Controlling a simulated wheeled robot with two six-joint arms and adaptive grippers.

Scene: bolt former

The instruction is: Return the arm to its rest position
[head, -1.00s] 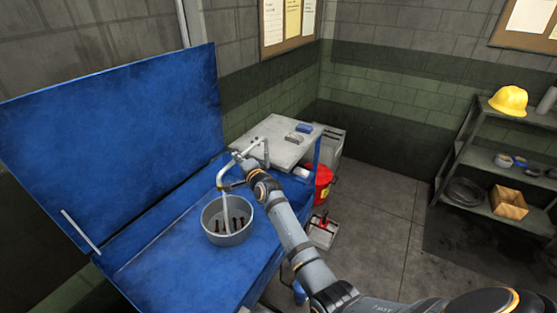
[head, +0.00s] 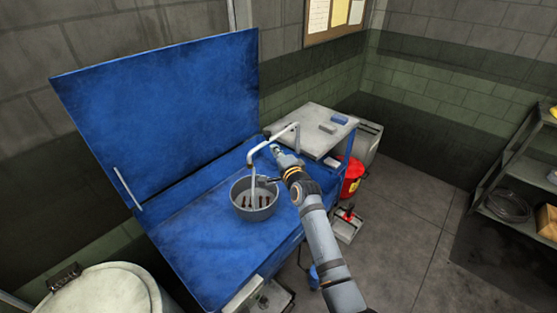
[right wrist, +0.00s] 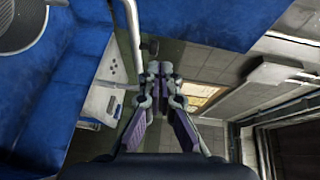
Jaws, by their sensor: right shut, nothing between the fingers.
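My right arm reaches in from the lower right in the head view. Its gripper (head: 275,149) is beside the curved metal spout (head: 287,131), just right of the round metal basket (head: 243,205); I cannot tell whether it touches the spout. In the right wrist view the gripper (right wrist: 159,72) has its fingertips together with nothing between them. The basket holds several dark bolts (head: 265,201) and stands in the blue parts washer (head: 205,245), with the spout's end down into it. My left gripper is not in view.
The washer's blue lid (head: 165,110) stands open behind. A grey side shelf (head: 315,142) holds small blocks. A red can (head: 352,178) stands beyond my arm. A pale drum (head: 105,295) is at lower left. A metal rack (head: 525,175) stands far right.

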